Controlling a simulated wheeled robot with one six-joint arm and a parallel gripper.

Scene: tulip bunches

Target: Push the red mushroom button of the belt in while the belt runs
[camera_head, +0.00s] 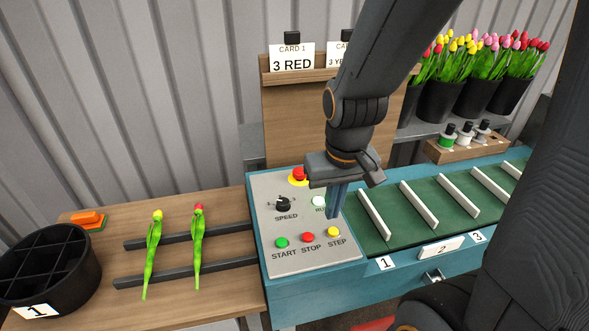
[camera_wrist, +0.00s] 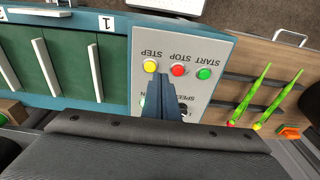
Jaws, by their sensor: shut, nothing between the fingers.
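The red mushroom button (camera_head: 299,173) stands on a yellow base at the back of the grey control panel (camera_head: 300,256); my gripper partly covers its right side in the head view. In the wrist view I cannot see it. My gripper (camera_head: 334,217) is shut and empty, pointing down over the right part of the panel, to the right of and in front of the red button. In the wrist view my gripper (camera_wrist: 162,82) shows near the step button. The green belt (camera_head: 398,226) with white dividers lies to the right; a still picture does not tell whether it runs.
The panel also has a speed knob (camera_head: 283,205), a pale run lamp (camera_head: 318,201), and green start (camera_head: 282,243), red stop (camera_head: 308,238) and yellow step (camera_head: 333,232) buttons. Two tulips (camera_head: 197,245) lie on rails at left beside a black bin (camera_head: 62,290). A wooden card board (camera_head: 300,125) stands behind.

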